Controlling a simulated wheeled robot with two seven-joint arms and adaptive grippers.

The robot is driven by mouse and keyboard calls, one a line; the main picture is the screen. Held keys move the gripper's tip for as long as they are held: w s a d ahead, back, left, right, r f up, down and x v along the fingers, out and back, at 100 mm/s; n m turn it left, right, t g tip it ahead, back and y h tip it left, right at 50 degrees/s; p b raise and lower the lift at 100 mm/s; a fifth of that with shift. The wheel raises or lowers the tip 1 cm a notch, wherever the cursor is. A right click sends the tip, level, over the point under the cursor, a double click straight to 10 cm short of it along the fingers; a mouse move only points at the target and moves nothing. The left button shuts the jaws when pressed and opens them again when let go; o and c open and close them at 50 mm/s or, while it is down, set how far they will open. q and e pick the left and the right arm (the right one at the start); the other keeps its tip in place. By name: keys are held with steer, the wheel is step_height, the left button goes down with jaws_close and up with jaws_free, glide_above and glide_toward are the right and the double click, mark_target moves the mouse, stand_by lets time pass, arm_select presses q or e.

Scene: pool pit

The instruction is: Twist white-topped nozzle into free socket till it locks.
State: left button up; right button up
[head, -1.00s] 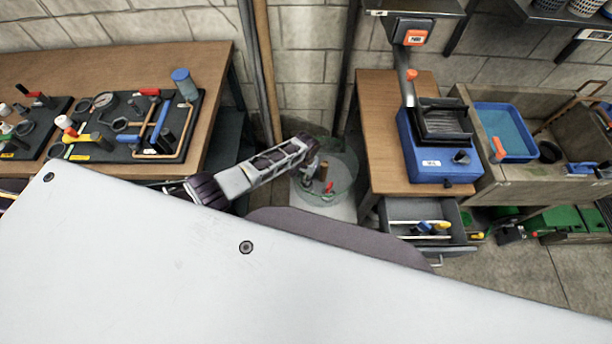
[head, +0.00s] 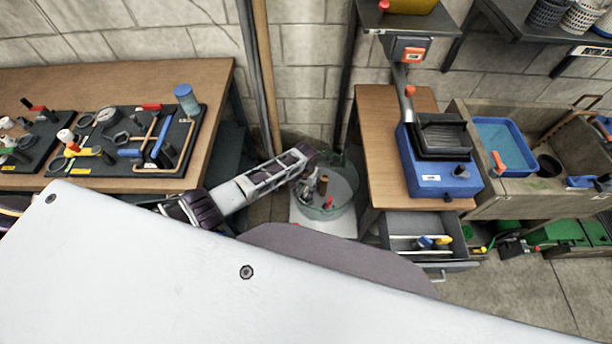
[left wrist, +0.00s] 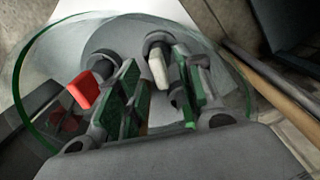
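A round clear glass basin (head: 345,207) stands on a white base on the floor between the two benches. My left gripper (head: 309,157) reaches down over its left rim. In the left wrist view the gripper (left wrist: 152,98) is open, its green-padded fingers apart. A pale-topped piece (left wrist: 158,70), seemingly the white-topped nozzle, shows between the fingers, close to the right one; I cannot tell whether they touch. A red-topped piece (left wrist: 85,90) stands left of the left finger. Dark round fittings show behind both. Which socket is free is hidden. My right gripper is not in view.
A wooden bench with pipe boards (head: 140,140) stands left. A bench with a blue machine (head: 435,165) and an open drawer (head: 428,243) stands right. Poles (head: 262,80) lean on the wall behind. My white body covers the lower foreground.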

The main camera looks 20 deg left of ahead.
arm_select(q)
step_height(320, 180, up, 10)
steer(key=shift+f, duration=0.2)
stand_by(0.6)
stand_by(0.4)
steer(key=shift+s+d, duration=0.1)
steer(key=shift+s, duration=0.05)
